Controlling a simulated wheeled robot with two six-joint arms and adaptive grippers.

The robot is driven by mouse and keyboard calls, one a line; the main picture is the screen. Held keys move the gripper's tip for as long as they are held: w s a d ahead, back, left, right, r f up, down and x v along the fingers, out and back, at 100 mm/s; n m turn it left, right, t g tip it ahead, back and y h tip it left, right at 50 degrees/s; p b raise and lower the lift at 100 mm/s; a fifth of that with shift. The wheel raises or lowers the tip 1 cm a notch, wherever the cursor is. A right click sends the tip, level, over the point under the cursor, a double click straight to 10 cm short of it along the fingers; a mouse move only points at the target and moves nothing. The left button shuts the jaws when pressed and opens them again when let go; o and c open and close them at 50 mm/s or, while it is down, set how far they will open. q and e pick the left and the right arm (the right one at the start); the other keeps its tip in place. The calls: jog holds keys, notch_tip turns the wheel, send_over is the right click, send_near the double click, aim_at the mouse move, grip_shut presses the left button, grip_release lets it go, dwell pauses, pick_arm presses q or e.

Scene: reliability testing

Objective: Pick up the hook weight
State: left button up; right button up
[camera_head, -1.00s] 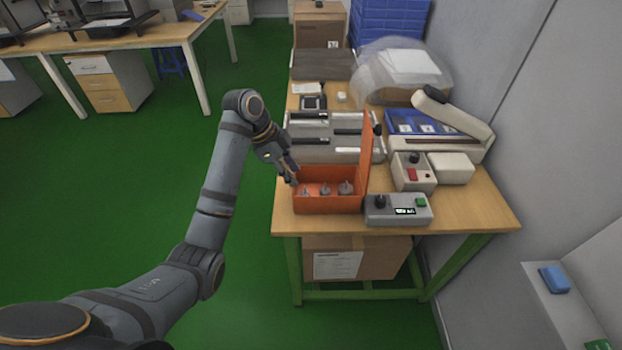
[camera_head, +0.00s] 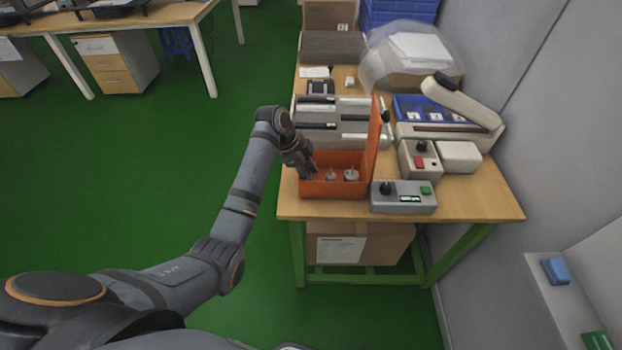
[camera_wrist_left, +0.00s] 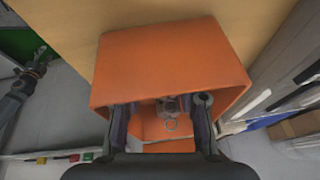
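My left gripper (camera_head: 311,175) reaches down into the box's left part and hides what lies there. In the left wrist view my left gripper (camera_wrist_left: 161,113) is open, with one finger on each side of a hook weight (camera_wrist_left: 169,106) whose ring top points at the camera. I cannot tell whether the fingers touch it. My right gripper is not seen.
A grey control box (camera_head: 403,198) with a knob and green button stands right of the orange box. Behind are a grey instrument tray (camera_head: 345,140) and a white device with a long arm (camera_head: 465,105). The table's front edge is close to the box.

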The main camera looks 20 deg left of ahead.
pick_arm(q)
jog(key=shift+w+d+f, duration=0.1)
jog(key=shift+d+f, duration=0.05)
jog(key=shift+f, duration=0.2)
grip_shut()
jog(key=shift+r, duration=0.1)
notch_tip(320, 180, up, 10)
